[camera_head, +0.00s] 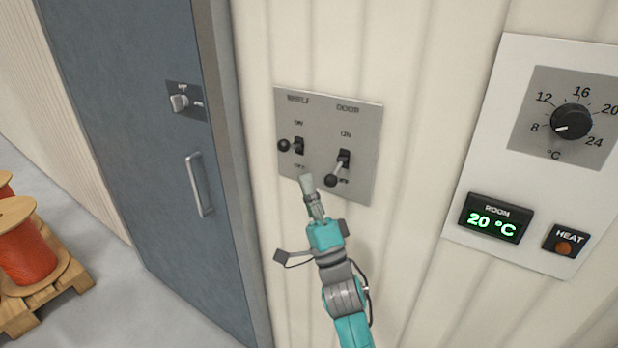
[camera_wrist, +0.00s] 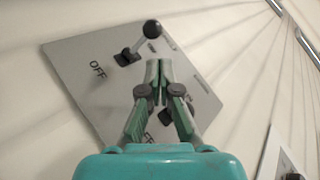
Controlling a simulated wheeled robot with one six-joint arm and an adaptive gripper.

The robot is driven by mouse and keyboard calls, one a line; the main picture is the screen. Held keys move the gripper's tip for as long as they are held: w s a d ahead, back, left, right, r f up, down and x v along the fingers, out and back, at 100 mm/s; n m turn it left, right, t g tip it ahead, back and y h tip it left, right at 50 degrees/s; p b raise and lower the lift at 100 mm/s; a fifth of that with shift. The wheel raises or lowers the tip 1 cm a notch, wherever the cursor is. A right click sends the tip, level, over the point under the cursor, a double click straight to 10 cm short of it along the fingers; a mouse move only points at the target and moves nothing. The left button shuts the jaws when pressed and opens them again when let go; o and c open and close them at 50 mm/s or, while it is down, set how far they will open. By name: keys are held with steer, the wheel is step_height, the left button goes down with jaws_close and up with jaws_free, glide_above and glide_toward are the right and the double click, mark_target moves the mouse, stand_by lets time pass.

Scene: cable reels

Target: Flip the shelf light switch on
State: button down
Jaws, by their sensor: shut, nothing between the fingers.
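The grey switch plate (camera_head: 322,125) on the wall carries two toggle levers. The left one, under the SHELF label, is the shelf switch (camera_head: 298,146); its black-knobbed lever sticks out and tilts up, towards ON. In the wrist view the shelf switch (camera_wrist: 127,56) has its lever leaning away from the OFF label. The right, DOOR switch (camera_head: 344,158) has its lever down, towards OFF. My gripper (camera_head: 306,181) is shut and empty, its tips just below the shelf lever and apart from its knob. In the wrist view my gripper (camera_wrist: 158,66) partly hides the door switch.
A blue-grey door (camera_head: 140,120) with a handle (camera_head: 199,185) and lock knob stands left of the plate. A thermostat panel (camera_head: 500,120) with a dial and a 20 °C display is to the right. Orange cable reels (camera_head: 28,250) sit on a pallet at lower left.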

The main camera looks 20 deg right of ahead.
steer(key=s+a+f, duration=0.2)
steer(key=s+f, duration=0.1)
steer(key=s, duration=0.5)
steer(key=shift+s+a, duration=0.3)
steer(key=shift+a, duration=0.1)
steer(key=shift+f, duration=0.1)
steer(key=s+f+n+g+h, duration=0.3)
steer(key=s+f+n+g, duration=0.3)
steer(key=s+f, duration=1.1)
steer(key=s+f+n+g, duration=0.3)
steer(key=s+f+n, duration=0.1)
steer(key=s, duration=0.7)
steer(key=s+d+f+n+g, duration=0.1)
steer(key=s+f+n+g, duration=0.2)
steer(key=s, duration=0.8)
steer(key=shift+d+f+n+g, duration=0.15)
steer(key=shift+f+n+g, duration=0.3)
steer(key=shift+n, duration=0.55)
steer(key=shift+w, duration=0.2)
